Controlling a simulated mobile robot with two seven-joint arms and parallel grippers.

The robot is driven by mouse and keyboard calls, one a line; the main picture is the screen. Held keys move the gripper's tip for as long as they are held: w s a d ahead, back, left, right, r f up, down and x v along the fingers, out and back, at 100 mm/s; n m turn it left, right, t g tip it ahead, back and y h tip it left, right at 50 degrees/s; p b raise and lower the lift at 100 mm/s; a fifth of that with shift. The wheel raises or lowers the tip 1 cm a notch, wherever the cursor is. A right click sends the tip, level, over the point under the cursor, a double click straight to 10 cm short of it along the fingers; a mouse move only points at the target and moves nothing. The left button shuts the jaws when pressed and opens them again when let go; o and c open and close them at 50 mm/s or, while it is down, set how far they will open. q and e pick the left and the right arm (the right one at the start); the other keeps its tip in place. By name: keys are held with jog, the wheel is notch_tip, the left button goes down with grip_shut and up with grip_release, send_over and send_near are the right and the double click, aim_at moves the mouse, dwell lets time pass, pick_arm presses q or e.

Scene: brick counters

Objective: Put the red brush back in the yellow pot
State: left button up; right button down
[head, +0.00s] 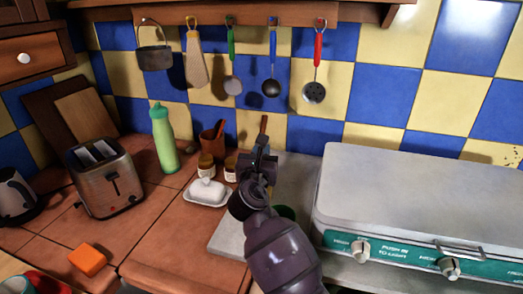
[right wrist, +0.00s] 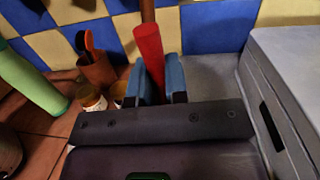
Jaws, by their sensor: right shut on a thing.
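My right gripper (head: 261,152) is above the counter near the back wall. In the right wrist view its blue fingers (right wrist: 157,76) are closed around the red part of a brush (right wrist: 149,48). The brush's brown end points up and also shows above the gripper in the head view (head: 263,124); its lower end is hidden. I see no clearly yellow pot. A terracotta-brown pot (head: 207,143) stands left of the gripper, near the wall, with a red-orange utensil in it; it also shows in the right wrist view (right wrist: 97,74). My left gripper is not in view.
Two small jars (head: 206,165) and a white butter dish (head: 207,191) stand in front of the brown pot. A green bottle (head: 163,139) and a toaster (head: 104,180) are farther left. A grey-lidded grill (head: 420,190) fills the right. Utensils hang from a rail (head: 250,14) above.

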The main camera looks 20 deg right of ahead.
jog(key=c, duration=1.1)
grip_release()
jog(key=shift+o, duration=0.2)
jog(key=v, duration=1)
jog(key=shift+s+a+p, duration=0.2)
jog(key=shift+s+p, duration=0.15)
jog(key=shift+p, duration=0.05)
